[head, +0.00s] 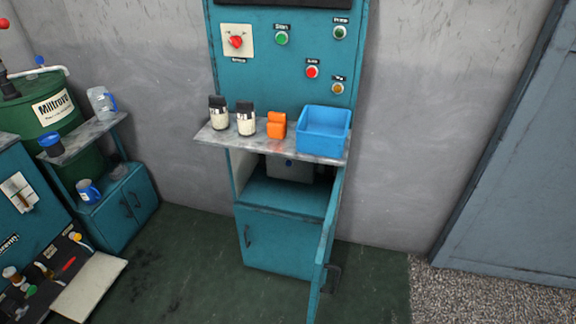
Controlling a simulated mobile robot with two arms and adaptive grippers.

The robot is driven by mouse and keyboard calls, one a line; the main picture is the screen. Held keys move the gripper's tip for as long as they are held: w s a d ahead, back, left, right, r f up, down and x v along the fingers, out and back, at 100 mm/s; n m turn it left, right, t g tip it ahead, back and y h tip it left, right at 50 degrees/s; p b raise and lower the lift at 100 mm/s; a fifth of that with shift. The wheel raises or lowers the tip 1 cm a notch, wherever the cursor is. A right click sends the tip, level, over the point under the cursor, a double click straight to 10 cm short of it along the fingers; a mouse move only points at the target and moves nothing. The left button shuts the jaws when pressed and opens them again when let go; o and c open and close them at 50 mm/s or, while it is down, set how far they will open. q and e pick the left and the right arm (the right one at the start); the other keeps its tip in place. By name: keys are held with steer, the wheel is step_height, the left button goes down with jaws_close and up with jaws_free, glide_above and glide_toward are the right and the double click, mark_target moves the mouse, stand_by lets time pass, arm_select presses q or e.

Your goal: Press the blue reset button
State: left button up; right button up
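The box sits in the open compartment under the shelf of the teal cabinet (284,243). The shelf's front edge hides the upper part of the box. The spot is too small to read any label. The cabinet's narrow door (326,238) stands open toward the front on the right side. Neither of my grippers is in view.
The shelf (213,137) holds two dark-capped jars, an orange object (276,125) and a blue bin (324,131). The panel above has a red knob (236,41) and green, red and amber buttons. A bench with bottles stands left. Floor in front is clear.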

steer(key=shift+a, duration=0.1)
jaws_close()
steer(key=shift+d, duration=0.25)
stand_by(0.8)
